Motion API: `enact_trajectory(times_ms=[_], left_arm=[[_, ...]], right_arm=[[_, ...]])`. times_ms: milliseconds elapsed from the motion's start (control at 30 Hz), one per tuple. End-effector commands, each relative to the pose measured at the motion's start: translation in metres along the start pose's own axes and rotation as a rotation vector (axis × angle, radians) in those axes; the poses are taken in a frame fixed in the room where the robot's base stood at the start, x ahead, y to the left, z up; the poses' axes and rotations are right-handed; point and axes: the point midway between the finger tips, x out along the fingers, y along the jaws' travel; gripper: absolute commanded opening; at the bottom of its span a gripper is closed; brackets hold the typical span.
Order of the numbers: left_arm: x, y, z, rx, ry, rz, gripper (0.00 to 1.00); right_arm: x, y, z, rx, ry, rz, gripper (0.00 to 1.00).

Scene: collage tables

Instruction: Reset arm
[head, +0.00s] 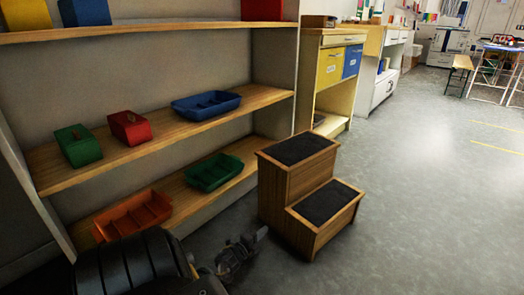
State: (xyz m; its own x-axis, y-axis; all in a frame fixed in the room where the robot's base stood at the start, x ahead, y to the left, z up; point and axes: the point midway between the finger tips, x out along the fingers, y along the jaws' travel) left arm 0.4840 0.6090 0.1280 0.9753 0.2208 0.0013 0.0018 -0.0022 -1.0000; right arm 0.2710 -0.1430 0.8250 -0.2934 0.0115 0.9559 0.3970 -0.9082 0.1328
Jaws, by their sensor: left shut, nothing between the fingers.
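My left arm comes in at the bottom left, and my left gripper (258,236) is low in front of the shelf unit, just left of the wooden step stool (312,185). It is shut, with nothing seen between its fingers, and looks dark against the grey floor. Whether it touches the stool cannot be told. My right gripper is not in view.
The wooden shelf unit (160,142) on the left holds a green box (78,146), a red box (129,127), a blue tray (206,105), a green tray (214,172) and an orange tray (134,216). Open floor (430,210) lies right. Cabinets (330,80) stand behind.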

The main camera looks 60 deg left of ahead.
Motion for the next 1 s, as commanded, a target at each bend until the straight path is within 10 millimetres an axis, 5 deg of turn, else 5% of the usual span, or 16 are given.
enact_trajectory(times_ms=[333,867,1000], left_arm=[[-0.05,-0.001,0.001,-0.001,-0.001,0.0,0.0],[-0.054,0.0,0.001,-0.006,-0.001,-0.001,0.0],[-0.048,-0.007,-0.013,-0.146,0.038,-0.021,0.0]], right_arm=[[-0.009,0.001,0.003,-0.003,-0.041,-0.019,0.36],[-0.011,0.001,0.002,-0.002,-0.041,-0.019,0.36],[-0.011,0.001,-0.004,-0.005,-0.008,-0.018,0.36]])
